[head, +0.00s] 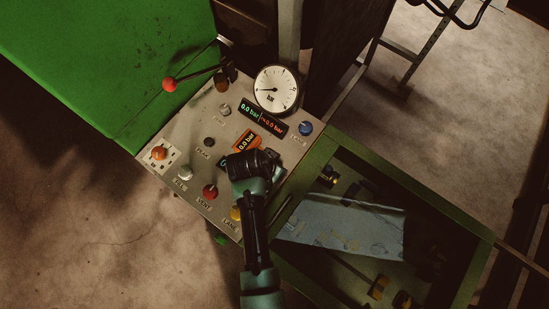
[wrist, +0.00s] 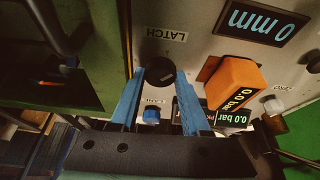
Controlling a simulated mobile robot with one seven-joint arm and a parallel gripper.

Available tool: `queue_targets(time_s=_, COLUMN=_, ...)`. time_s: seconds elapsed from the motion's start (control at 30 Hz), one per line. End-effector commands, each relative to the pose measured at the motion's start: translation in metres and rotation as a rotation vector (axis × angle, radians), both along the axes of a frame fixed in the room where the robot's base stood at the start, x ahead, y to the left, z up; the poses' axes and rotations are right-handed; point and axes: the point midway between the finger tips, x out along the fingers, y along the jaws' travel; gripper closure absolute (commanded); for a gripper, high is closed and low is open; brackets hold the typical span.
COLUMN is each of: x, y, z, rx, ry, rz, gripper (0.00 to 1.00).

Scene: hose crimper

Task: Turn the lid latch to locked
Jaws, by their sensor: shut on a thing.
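The lid latch is a round black knob (wrist: 158,75) on the grey control panel (head: 181,132), beside an upside-down LATCH label (wrist: 166,35) in the wrist view. My gripper (wrist: 160,82) has its two blue fingers on either side of the knob and is shut on it. In the head view my gripper (head: 253,162) covers this part of the panel, so the latch is hidden there. I cannot tell from the knob which position it is turned to.
A blue knob (head: 305,128), a round gauge (head: 276,90) and an orange display block (wrist: 234,82) are close by. A red-balled lever (head: 170,85) rises at the panel's far left. A green-framed enclosure (head: 455,220) borders the panel on the right.

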Motion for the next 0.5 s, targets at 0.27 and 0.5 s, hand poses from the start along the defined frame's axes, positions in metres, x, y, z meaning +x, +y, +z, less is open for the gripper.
queue_targets(time_s=0.27, x=0.0035, y=0.0021, z=-0.0009, rx=0.000, ry=-0.005, rz=-0.260, gripper=1.00)
queue_targets(time_s=0.5, x=0.0045, y=0.0026, z=-0.0012, rx=0.001, ry=-0.005, rz=-0.484, gripper=1.00)
